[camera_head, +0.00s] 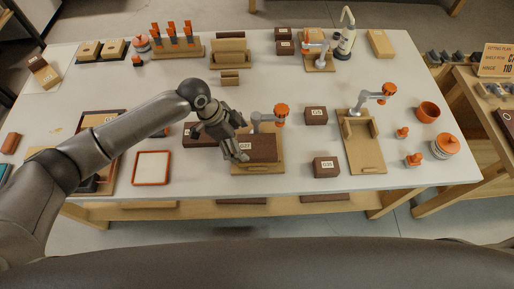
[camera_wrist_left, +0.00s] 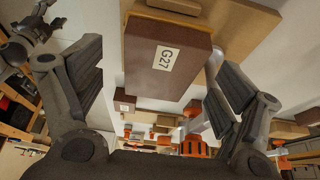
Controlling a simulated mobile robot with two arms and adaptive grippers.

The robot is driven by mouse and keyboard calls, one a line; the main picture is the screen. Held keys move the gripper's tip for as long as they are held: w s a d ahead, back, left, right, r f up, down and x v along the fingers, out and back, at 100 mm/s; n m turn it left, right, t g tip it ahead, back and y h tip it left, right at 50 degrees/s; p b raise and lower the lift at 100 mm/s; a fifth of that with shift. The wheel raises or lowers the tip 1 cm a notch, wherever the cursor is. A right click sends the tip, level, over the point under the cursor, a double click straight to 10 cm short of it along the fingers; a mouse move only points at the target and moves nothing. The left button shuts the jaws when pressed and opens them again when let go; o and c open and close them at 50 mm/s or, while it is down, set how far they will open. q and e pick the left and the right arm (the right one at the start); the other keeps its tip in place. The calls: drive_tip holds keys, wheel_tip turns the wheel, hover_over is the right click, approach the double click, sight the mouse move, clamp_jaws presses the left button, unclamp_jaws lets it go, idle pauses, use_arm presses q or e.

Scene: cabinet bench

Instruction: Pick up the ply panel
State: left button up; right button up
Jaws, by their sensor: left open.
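My left gripper (camera_head: 242,138) is open over a dark brown block labelled G27 (camera_head: 263,150). In the left wrist view the open fingers (camera_wrist_left: 155,85) stand either side of the block (camera_wrist_left: 140,45), with a gap visible at each side. The block lies on a light ply-coloured board (camera_head: 254,168) with a grey, orange-topped clamp (camera_head: 268,117) at its back. The board also shows in the left wrist view (camera_wrist_left: 245,25). Which piece is the ply panel is not marked; a plain light panel (camera_head: 380,43) lies at the back right. My right gripper is out of view.
Dark blocks (camera_head: 316,115) and (camera_head: 326,167) stand right of the board. Another clamp board (camera_head: 363,158) is farther right. A red-edged tray (camera_head: 151,167) lies left. A tool rack (camera_head: 178,50) stands at the back. The white tabletop (camera_head: 285,80) has clear room in the middle.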

sight(245, 146)
use_arm(q)
drive_tip(key=shift+d+f, duration=0.15)
drive_tip(key=shift+f, duration=0.2)
drive_tip(key=shift+w+d+f, duration=0.1)
drive_tip(key=shift+w+f, duration=0.1)
drive_tip(key=shift+f, duration=0.15)
drive_tip(key=p+x, duration=0.2)
drive_tip(key=x, duration=0.2)
drive_tip(key=shift+d+f, duration=0.15)
drive_tip(key=shift+f, duration=0.3)
drive_tip(key=shift+w+f, duration=0.1)
drive_tip(key=shift+f, duration=0.05)
drive_tip(key=shift+c, duration=0.5)
drive_tip(key=c, duration=0.7)
drive_tip(key=shift+c, duration=0.5)
drive_tip(key=shift+r, duration=0.2)
